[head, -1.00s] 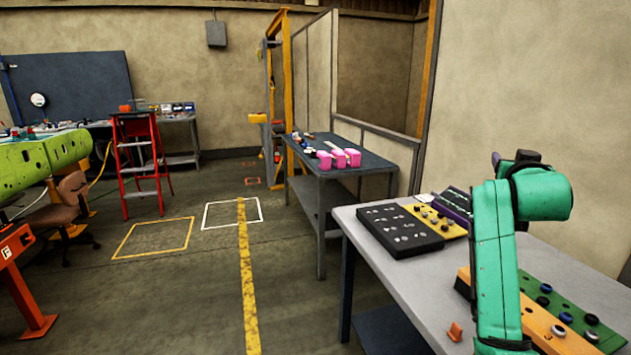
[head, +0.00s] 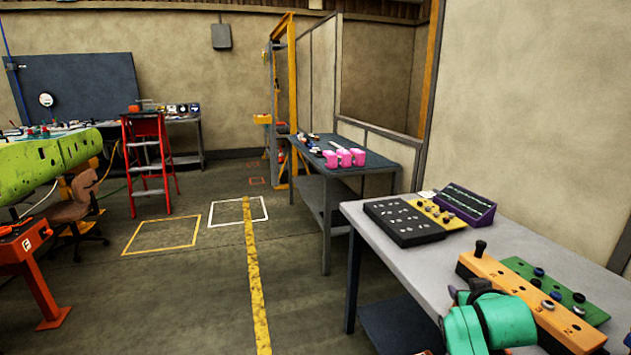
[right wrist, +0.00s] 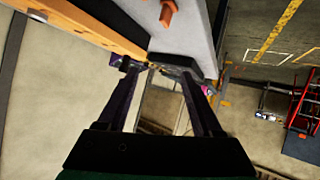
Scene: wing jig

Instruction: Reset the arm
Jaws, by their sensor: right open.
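Past the fingertips are the bench's grey edge and pale wall. A small orange piece (right wrist: 168,14) lies on the bench top in that view. My left gripper is not in view.
The right bench holds an orange control board (head: 530,300), a green board (head: 555,290), a black panel (head: 402,222) and a purple box (head: 466,204). A second table (head: 365,172) with pink blocks stands behind. The floor (head: 200,290) left of the bench is open.

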